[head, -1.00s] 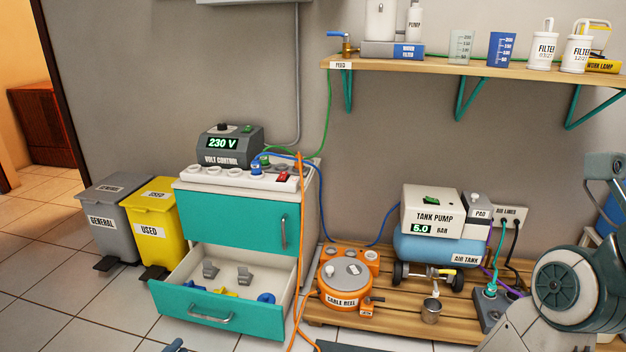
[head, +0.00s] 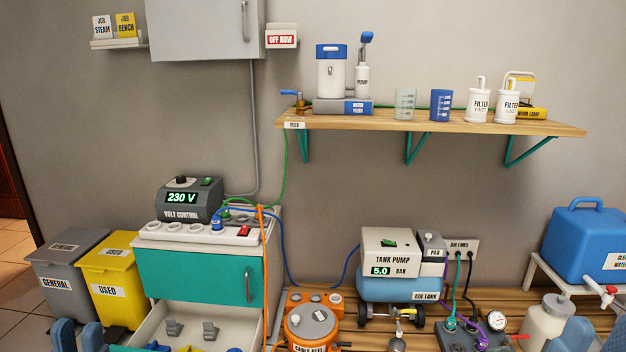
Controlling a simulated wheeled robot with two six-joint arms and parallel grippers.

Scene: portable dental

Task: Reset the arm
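The task names only my arm. My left gripper (head: 79,339) shows at the bottom left edge. Its two blue-grey fingertips stand apart with nothing seen between them, in front of the bins. My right gripper (head: 596,342) shows at the bottom right corner, cut by the frame. Its blue-grey fingertips also look apart, with nothing seen held. The rest of both arms is out of view.
An open drawer (head: 160,325) holds several small parts. A volt control box (head: 190,200) sits on the cabinet. A tank pump (head: 392,250), a cable reel (head: 312,325) and a blue water container (head: 590,240) stand rightward. A wooden shelf (head: 440,124) hangs above.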

